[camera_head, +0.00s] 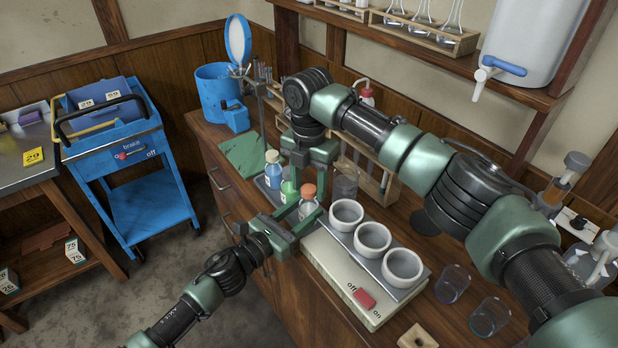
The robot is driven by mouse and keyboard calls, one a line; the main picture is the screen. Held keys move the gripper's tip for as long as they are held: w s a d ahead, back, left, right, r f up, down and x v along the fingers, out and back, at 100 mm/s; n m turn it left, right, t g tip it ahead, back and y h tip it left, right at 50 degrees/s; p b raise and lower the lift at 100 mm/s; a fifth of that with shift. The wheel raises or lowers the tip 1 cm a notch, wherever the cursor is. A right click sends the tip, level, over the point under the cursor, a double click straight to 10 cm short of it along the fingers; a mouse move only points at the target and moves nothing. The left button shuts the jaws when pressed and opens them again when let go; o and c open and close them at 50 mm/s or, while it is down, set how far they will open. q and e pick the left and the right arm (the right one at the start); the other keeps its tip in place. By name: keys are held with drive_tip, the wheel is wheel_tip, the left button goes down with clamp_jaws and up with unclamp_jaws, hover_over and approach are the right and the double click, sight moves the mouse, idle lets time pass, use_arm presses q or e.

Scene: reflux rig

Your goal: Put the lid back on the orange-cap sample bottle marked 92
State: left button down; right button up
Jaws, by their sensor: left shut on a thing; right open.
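An orange-cap bottle (307,209) stands upright at the left end of the heating unit. Its orange cap (309,191) shows at the top of the bottle; I cannot tell whether it is seated or only resting there. My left gripper (300,217) is shut around the clear bottle body from the front left. My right gripper (308,180) is open and points down above the bottle, its fingers close around the cap. The number on this bottle is not legible.
Three white cups (346,213) sit on the heating unit (335,262) with a red switch. A glass beaker (346,182) stands close behind my grippers. Two empty glasses (453,284) are at right. A shelf (420,45) overhangs the back. A green cloth (242,153) lies at left.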

clamp_jaws()
drive_tip(key=m, duration=1.8)
drive_tip(key=shift+a, duration=0.1)
drive_tip(key=m, duration=1.2)
drive_tip(key=shift+m, duration=0.4)
drive_tip(key=shift+o, duration=0.4)
unclamp_jaws()
